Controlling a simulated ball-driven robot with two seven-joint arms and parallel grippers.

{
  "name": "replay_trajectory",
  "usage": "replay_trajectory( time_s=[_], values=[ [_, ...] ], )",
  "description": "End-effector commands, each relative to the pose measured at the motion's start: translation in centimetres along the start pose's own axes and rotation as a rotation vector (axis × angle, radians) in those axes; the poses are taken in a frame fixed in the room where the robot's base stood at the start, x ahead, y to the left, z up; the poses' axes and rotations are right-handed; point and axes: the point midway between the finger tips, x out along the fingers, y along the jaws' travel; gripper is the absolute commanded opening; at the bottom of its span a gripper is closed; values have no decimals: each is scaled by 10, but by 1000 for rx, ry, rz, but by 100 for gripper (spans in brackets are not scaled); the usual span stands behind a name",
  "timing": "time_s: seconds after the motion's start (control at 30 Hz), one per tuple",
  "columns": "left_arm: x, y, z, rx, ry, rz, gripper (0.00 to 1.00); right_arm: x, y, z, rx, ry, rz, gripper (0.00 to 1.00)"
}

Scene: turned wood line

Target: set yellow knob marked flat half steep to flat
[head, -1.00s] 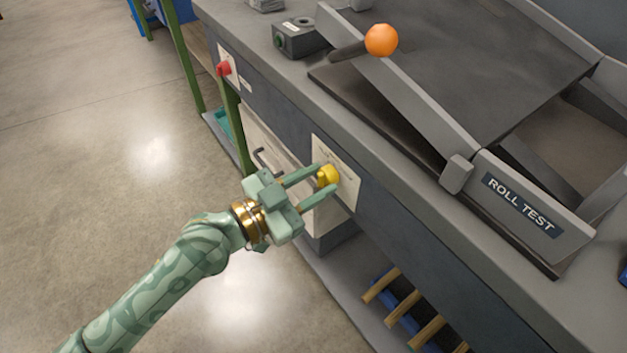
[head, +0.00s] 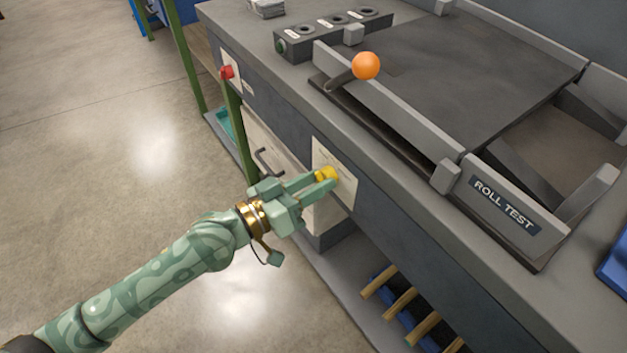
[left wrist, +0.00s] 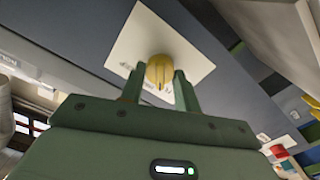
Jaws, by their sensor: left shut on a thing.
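The yellow knob (head: 326,174) sits on a pale card (head: 345,160) on the bench's front panel. In the left wrist view, the knob (left wrist: 159,71) shows between the fingertips, with the card (left wrist: 190,45) around it. My left gripper (head: 323,178) is shut on the knob, one finger on each side. The gripper is rolled, and part of the knob is hidden by the fingers. The card's lettering is too small to read, so I cannot tell which mark the knob points at. My right gripper is not in view.
A tilting board (head: 470,60) marked ROLL TEST, with an orange ball-ended lever (head: 366,66), stands on the bench top. A red knob (head: 227,72) sits farther along the panel. A drawer handle (head: 268,160) is close to my left gripper. Open floor lies to the left.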

Motion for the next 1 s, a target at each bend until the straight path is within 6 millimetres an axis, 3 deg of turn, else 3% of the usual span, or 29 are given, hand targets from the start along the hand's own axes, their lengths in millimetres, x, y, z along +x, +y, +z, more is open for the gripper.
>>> replay_trajectory(
  time_s=[0.33,0.87,0.9,0.97,1.0],
  values=[
    [0,-1,-2,-140,3,-2,9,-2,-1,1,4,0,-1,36],
    [0,-1,-2,-165,4,-2,9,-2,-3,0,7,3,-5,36],
    [0,-1,-2,-165,4,-2,40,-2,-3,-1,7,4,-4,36],
    [0,-1,-2,-165,4,-2,54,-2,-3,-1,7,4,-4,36],
    [0,-1,-2,-165,3,-1,54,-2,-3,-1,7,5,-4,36]
  ],
)
